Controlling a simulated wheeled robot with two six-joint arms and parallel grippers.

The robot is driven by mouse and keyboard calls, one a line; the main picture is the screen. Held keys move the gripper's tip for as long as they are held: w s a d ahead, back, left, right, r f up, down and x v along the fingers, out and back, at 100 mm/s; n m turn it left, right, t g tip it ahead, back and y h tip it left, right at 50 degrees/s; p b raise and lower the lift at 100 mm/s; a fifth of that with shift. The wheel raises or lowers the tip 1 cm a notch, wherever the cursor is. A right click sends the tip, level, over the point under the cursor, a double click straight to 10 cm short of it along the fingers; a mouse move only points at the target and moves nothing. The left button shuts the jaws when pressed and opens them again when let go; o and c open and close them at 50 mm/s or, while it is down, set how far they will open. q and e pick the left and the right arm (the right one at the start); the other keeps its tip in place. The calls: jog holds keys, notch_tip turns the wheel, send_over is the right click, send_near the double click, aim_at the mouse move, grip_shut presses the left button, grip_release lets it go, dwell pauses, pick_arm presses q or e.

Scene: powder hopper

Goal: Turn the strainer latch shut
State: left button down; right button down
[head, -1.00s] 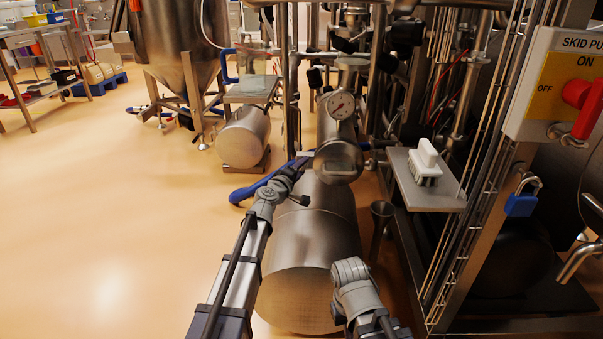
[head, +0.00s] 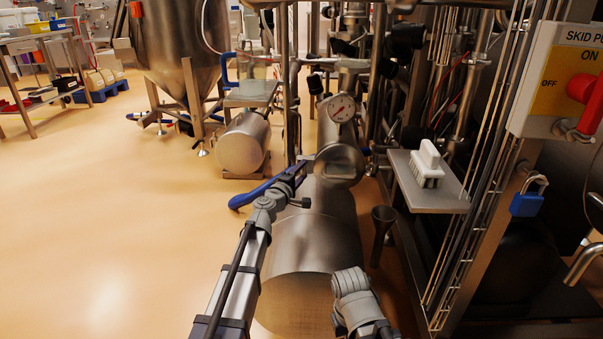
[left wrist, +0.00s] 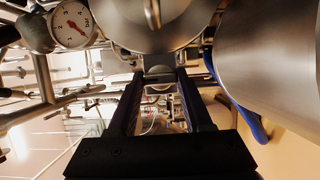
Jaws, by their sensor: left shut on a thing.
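The strainer (head: 340,165) shows its round steel end cover below a pressure gauge, in the middle of the head view. In the left wrist view the strainer cover (left wrist: 165,30) fills the top centre. The latch (left wrist: 160,76) is a small grey metal piece at the cover's edge, between the fingertips. My left gripper (head: 301,166) reaches the strainer's left side and is shut on the latch; in the head view its fingers largely hide the latch. My right arm shows at the bottom of the head view, but I cannot see its gripper.
A large steel cylinder (head: 315,245) lies below the strainer. The pressure gauge (head: 342,108) sits just above. A blue hose (head: 250,196) curves left of my gripper. A shelf with a white brush (head: 428,165) and a blue padlock (head: 526,203) are at right. Open floor lies left.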

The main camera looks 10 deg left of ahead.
pick_arm(q)
jog(key=c, duration=0.6)
grip_release()
jog(key=shift+s, duration=0.1)
jog(key=v, duration=0.7)
jog(key=shift+s, duration=0.35)
jog(key=shift+a, duration=0.1)
